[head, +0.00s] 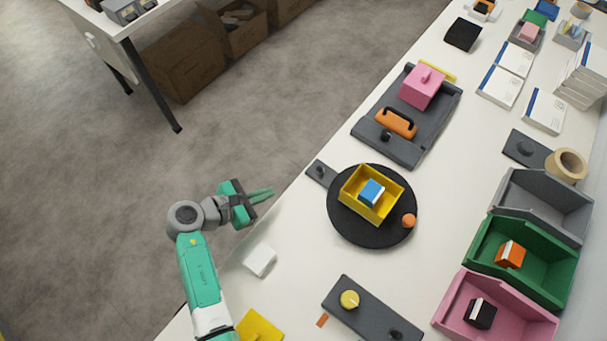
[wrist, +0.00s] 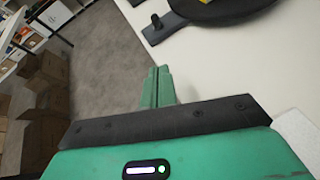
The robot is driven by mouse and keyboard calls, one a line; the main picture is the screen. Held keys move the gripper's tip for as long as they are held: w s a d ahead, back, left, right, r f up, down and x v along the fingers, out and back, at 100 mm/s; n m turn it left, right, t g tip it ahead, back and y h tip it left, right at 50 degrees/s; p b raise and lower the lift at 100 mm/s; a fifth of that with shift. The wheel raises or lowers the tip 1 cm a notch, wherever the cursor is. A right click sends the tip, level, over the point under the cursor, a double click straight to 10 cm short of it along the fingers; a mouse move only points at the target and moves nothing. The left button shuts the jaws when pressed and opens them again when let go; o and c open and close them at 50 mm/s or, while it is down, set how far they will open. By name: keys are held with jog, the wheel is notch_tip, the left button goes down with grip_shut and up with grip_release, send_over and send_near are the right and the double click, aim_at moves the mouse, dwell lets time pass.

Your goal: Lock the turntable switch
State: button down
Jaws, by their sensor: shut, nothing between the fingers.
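The round black turntable (head: 345,223) lies on the white table in the head view. A yellow bin (head: 352,205) with a blue block (head: 371,192) in it stands on the turntable, and an orange ball-shaped knob (head: 409,221) sits at its right edge. A small dark switch plate with a black knob (head: 320,171) adjoins the turntable's upper left; the knob also shows in the wrist view (wrist: 157,22). My gripper (head: 272,192) is shut and empty, left of the turntable and below the switch in the picture, near the table's edge. Its green fingers (wrist: 157,85) are together in the wrist view.
A white block (head: 260,261) lies near my arm. A dark panel with a yellow knob (head: 349,299) is at the front. A grey tray (head: 405,145) with an orange handled piece and a pink box lies beyond the turntable. Grey, green and pink bins (head: 480,262) line the right.

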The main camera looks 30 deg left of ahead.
aim_at(318, 172)
jog(key=b+x, duration=0.3)
jog(key=x, duration=0.6)
jog(key=shift+w+f, duration=0.1)
jog(key=shift+f, duration=0.1)
jog(key=w+d, duration=0.1)
jog(key=w+d+b, duration=0.1)
jog(key=w, duration=0.1)
jog(key=shift+r, duration=0.4)
jog(key=shift+w+d+r, duration=0.25)
jog(key=shift+w+d, duration=0.05)
jog(key=shift+w, duration=0.1)
